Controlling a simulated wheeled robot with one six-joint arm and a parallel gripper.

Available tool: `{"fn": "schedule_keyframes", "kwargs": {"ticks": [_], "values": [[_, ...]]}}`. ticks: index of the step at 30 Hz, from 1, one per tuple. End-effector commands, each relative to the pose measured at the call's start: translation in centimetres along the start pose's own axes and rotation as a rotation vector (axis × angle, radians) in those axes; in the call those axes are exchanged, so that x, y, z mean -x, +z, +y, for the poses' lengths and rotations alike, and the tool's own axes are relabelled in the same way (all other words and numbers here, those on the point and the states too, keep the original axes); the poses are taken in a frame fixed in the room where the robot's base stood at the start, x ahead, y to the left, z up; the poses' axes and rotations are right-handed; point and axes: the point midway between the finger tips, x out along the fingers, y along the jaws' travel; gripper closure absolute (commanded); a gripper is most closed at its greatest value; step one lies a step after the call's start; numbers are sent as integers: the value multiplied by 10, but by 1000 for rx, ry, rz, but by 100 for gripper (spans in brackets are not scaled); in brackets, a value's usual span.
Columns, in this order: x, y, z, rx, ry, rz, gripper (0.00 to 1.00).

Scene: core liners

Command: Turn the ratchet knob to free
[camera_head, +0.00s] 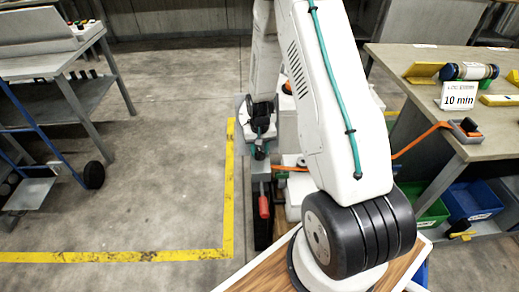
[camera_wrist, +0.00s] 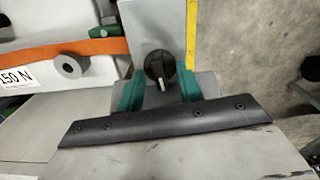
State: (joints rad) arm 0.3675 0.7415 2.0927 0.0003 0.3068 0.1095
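The ratchet knob (camera_wrist: 158,66) is round and black with a pale pointer mark, set on a grey housing (camera_wrist: 158,18) in the wrist view. My gripper (camera_wrist: 160,80) has two teal-tipped fingers, one on each side of the knob. They stand apart with a gap showing on both sides, so it looks open; contact with the knob cannot be made out. In the head view my gripper (camera_head: 259,150) points down over the strap fixture, and the knob is hidden there. An orange strap (camera_wrist: 90,47) runs left of the knob past a grey roller (camera_wrist: 72,65).
A red handle (camera_head: 264,206) hangs below my gripper. The orange strap (camera_head: 420,140) stretches to a workbench (camera_head: 415,60) at right, which has a "10 min" sign (camera_head: 459,96). A blue cart (camera_head: 50,140) stands left. Floor inside the yellow line (camera_head: 229,200) is clear.

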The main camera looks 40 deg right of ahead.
Motion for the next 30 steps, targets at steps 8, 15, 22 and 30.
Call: {"fn": "schedule_keyframes", "kwargs": {"ticks": [8, 15, 22, 30], "values": [[0, 0, 0, 0, 0, 0, 100], [0, 0, 0, -115, 0, -1, 100], [0, 0, 0, -133, 0, -1, 100], [0, 0, 0, -133, 0, -1, 64]]}}
